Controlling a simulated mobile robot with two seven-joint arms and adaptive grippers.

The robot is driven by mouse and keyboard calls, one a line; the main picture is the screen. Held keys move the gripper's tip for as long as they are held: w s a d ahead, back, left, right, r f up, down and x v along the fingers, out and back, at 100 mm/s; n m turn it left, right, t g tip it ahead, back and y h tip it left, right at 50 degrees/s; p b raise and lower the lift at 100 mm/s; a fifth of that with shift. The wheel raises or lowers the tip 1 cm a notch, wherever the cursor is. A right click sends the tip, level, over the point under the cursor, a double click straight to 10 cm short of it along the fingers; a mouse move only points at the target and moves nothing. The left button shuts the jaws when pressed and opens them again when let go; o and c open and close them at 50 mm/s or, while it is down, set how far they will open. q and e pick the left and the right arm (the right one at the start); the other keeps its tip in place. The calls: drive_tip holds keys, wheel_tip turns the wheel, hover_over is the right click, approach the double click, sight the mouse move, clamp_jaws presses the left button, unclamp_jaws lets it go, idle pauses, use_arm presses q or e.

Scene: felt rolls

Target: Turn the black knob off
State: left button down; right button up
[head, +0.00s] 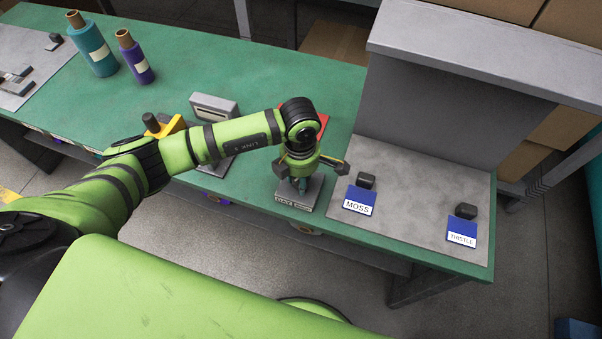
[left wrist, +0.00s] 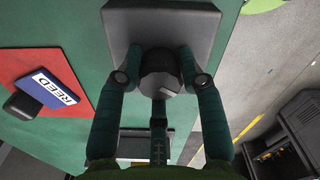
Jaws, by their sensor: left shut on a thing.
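The black knob (left wrist: 160,84) sits on a grey base (left wrist: 196,24) in the left wrist view. My left gripper (left wrist: 160,76) is closed around it, with one finger on each side. In the head view my left gripper (head: 301,184) points down over the same grey base (head: 313,196) near the front edge of the bench. The knob is hidden there by my fingers. The small label on the base is too small to read surely. My right gripper is not in view.
Right of my gripper, a grey panel holds dark blocks with blue MOSS (head: 359,201) and THISTLE (head: 462,232) labels. A red plate with a REED label (left wrist: 55,91) lies close by. Teal (head: 93,47) and purple (head: 135,58) rolls stand at the far left.

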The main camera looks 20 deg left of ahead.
use_arm(q)
drive_tip(key=n, duration=0.5)
drive_tip(key=shift+s+f+n+p, duration=0.3)
drive_tip(key=shift+f+p, duration=0.05)
drive_tip(key=c, duration=0.9)
unclamp_jaws()
drive_tip(key=shift+c, duration=0.2)
drive_tip(key=shift+w, duration=0.1)
drive_tip(key=shift+w+r+p, duration=0.15)
drive_tip(key=shift+r+p, duration=0.45)
drive_tip(key=shift+r, duration=0.25)
drive_tip(key=shift+r+p, duration=1.2)
drive_tip(key=shift+r, duration=0.65)
